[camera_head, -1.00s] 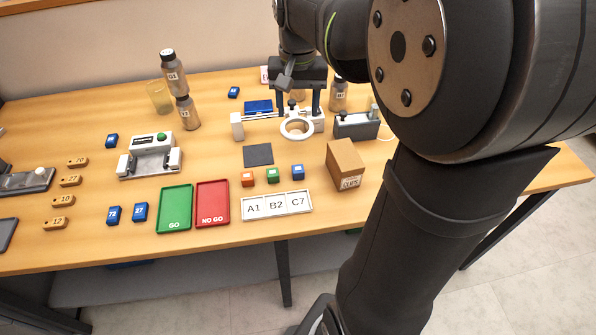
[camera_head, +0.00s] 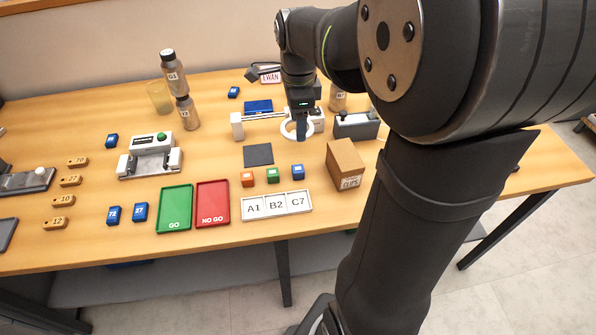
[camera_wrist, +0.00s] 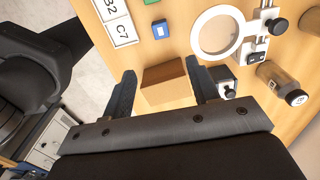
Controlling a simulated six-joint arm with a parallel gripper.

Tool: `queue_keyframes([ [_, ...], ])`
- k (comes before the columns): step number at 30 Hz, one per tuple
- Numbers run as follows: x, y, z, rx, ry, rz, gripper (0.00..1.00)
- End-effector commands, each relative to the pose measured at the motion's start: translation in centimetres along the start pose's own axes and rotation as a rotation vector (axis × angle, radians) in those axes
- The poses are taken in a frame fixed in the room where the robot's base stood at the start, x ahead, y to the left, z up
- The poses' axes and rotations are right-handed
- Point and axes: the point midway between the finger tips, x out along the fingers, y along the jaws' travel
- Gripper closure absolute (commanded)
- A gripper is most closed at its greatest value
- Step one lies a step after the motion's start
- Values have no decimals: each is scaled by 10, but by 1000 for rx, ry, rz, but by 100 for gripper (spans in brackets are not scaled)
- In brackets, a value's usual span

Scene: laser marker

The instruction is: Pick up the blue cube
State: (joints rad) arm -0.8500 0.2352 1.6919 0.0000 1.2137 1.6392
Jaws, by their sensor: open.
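The blue cube (camera_head: 298,172) sits on the table at the right end of a row with a green cube (camera_head: 273,175) and an orange cube (camera_head: 247,179), just behind the white A1 B2 C7 tray (camera_head: 262,215). In the wrist view the blue cube (camera_wrist: 160,29) is near the top middle, apart from the fingers. My gripper (camera_head: 301,138) hangs above the table, behind the blue cube and near the white ring. In the wrist view my gripper (camera_wrist: 160,90) is open, with its two fingers apart and nothing held between them.
A brown box (camera_head: 345,166) stands right of the blue cube; in the wrist view it (camera_wrist: 166,82) appears between the fingers, below them. The white ring stand (camera_head: 290,132) and dark pad (camera_head: 258,155) lie behind the cubes. Green (camera_head: 174,203) and red (camera_head: 212,198) trays lie left.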

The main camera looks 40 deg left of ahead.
Motion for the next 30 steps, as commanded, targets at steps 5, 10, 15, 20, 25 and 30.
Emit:
queue_keyframes([
  [5, 40, 1, 0, -2, 0, 6, 45],
  [10, 76, 1, 0, -3, 0, 6, 45],
  [15, 100, 1, 0, -4, 0, 3, 45],
  [20, 109, 0, 0, -4, 0, 1, 45],
  [25, 131, 0, 0, -4, 0, 6, 45],
  [30, 153, -1, 0, -5, -1, 4, 45],
])
